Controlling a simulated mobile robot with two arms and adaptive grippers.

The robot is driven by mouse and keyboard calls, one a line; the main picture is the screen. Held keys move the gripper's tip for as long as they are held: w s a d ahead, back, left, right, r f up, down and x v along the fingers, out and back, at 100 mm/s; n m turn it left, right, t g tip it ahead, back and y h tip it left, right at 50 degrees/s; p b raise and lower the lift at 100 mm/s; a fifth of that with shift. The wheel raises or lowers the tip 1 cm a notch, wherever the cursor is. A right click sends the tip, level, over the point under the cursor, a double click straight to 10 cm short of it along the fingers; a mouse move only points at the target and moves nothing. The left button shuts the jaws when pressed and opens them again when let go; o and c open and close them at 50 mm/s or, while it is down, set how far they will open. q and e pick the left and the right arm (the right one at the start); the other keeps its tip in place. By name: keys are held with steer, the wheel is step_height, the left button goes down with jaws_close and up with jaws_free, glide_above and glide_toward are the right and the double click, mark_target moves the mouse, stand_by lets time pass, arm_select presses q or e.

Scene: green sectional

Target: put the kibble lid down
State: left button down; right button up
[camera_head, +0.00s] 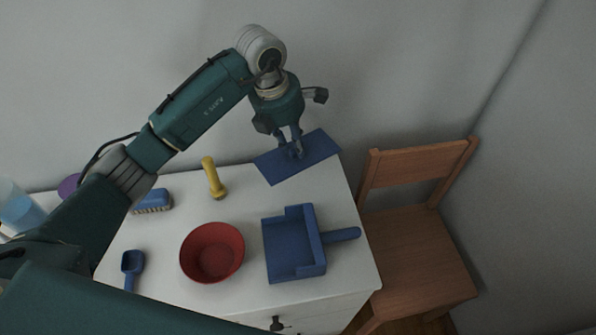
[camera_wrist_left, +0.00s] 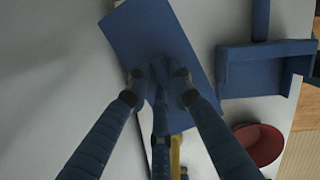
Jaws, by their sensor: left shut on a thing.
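The kibble lid is a flat blue rectangular plate (camera_head: 318,148) near the back right corner of the white dresser top. My left gripper (camera_head: 294,150) is over it, with its fingers shut on a small raised part at the lid's middle. In the left wrist view the lid (camera_wrist_left: 135,30) lies beyond the fingertips (camera_wrist_left: 158,78), which close in on its center. I cannot tell whether the lid touches the dresser top or hangs just above it. My right gripper is not in view.
On the white dresser (camera_head: 165,240) are a red bowl (camera_head: 213,253), a blue dustpan (camera_head: 292,245), a yellow-handled tool (camera_head: 213,178), a blue brush (camera_head: 152,200) and a blue scoop (camera_head: 132,265). A wooden chair (camera_head: 415,250) stands to the right. The wall is close behind.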

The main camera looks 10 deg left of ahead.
arm_select(q)
steer(key=x, duration=0.2)
steer(key=s+p+x, duration=0.1)
steer(key=x, duration=0.2)
steer(key=a+x, duration=0.1)
steer(key=x, duration=0.1)
steer(key=shift+s+f, duration=0.1)
steer(key=shift+f, duration=0.5)
step_height(320, 180, down, 4)
steer(key=shift+r+p, duration=0.15)
steer(key=shift+p, duration=0.4)
steer(key=c, duration=1.5)
jaws_free()
steer(key=shift+c, duration=0.2)
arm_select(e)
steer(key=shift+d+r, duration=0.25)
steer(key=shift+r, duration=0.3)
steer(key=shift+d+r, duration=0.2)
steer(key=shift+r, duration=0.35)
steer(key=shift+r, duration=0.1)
